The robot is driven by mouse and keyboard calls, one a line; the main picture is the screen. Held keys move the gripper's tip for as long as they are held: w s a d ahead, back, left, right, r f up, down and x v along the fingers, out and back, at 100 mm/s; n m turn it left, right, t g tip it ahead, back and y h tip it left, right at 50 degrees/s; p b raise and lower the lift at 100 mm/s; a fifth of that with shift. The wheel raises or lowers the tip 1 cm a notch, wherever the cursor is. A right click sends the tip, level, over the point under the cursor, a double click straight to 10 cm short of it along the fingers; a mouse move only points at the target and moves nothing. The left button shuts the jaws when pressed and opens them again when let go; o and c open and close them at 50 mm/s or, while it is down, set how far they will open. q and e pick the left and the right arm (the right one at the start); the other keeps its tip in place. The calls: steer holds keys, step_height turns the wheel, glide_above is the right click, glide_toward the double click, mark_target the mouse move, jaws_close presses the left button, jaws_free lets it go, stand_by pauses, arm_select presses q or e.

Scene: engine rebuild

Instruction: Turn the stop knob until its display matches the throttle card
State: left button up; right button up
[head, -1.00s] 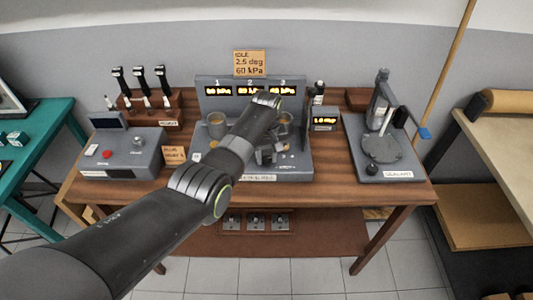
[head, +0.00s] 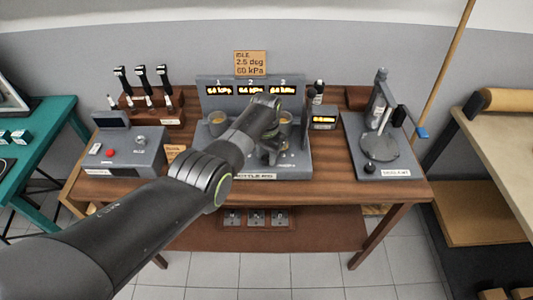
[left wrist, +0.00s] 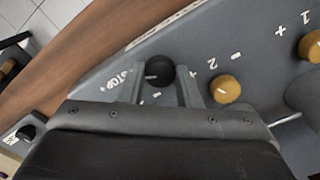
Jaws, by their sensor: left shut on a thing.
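The throttle card (head: 250,63) stands at the back and reads "IDLE 2.5 deg 60 kPa". The grey throttle rig (head: 300,162) sits mid-table with three lit kPa readouts (head: 251,90). A small side display (head: 323,119) glows orange at its right; its digits are too small to read surely. In the left wrist view the black stop knob (left wrist: 159,70), with a white pointer line, sits beside the word STOP. My left gripper (left wrist: 161,82) is shut on it, one finger at each side. In the head view my left arm hides the knob. My right gripper is out of view.
A grey box with a red button (head: 125,155) stands at the left, and a round-plate stand (head: 381,148) at the right. A tool rack (head: 150,108) is behind left.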

mark_target(267, 158)
arm_select(q)
steer(key=shift+r+m, duration=0.1)
steer(key=shift+m, duration=0.7)
steer(key=shift+w, duration=0.1)
steer(key=o, duration=1)
steer(key=shift+c, duration=0.2)
steer(key=shift+r+p, duration=0.3)
steer(key=shift+r, duration=0.1)
step_height(267, 158, up, 5)
steer(key=shift+f+p, duration=0.1)
steer(key=shift+p, duration=0.2)
step_height(267, 158, up, 12)
steer(key=b, duration=0.2)
steer(key=shift+f+b, duration=0.15)
steer(key=shift+b, duration=0.25)
